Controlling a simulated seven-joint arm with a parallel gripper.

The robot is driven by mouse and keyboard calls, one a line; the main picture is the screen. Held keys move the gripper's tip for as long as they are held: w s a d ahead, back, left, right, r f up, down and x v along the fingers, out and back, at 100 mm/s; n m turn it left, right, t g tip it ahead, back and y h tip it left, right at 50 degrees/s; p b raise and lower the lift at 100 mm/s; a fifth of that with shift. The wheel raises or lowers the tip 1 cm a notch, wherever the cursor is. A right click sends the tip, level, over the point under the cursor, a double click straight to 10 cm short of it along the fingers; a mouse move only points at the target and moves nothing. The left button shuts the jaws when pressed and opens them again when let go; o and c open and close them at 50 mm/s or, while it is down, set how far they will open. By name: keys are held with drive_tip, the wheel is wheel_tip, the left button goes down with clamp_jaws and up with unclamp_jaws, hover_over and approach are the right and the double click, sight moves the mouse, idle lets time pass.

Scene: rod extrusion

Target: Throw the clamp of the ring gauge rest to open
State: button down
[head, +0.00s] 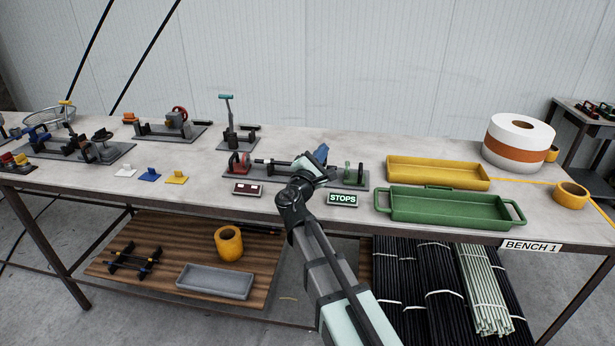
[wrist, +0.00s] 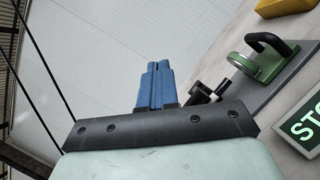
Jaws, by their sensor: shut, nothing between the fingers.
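The fixture I take for the ring gauge rest is a grey base plate (head: 348,184) at the front middle of the bench. The green ring also shows in the wrist view (wrist: 243,66). My gripper (head: 322,153) is over the plate, left of the green ring. Its blue fingers (wrist: 157,85) are shut and empty. A dark part with a knob (wrist: 205,94), perhaps the clamp, shows beside the fingers; its position is unclear. My wrist hides the plate's middle.
A STOPS sign (head: 342,199) and a small red-marked sign (head: 247,190) lie in front. A green tray (head: 450,206) and a yellow tray (head: 437,173) stand right. A fixture with an upright teal-topped lever (head: 228,118) stands behind left. Bare bench lies behind the plate.

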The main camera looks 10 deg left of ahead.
drive_tip(key=s+a+f+n+y, duration=0.45)
drive_tip(key=s+f+n, duration=0.45)
drive_tip(key=s+n, duration=0.3)
drive_tip(key=shift+n+y, duration=0.25)
drive_tip(key=shift+n, duration=0.15)
drive_tip(key=w, duration=0.3)
drive_tip(key=w+r, duration=0.1)
drive_tip(key=w, duration=0.2)
drive_tip(key=w+d+r, duration=0.1)
drive_tip(key=w, duration=0.3)
drive_tip(key=shift+w, duration=0.1)
drive_tip(key=shift+a+r, duration=0.1)
drive_tip(key=shift+r, duration=0.3)
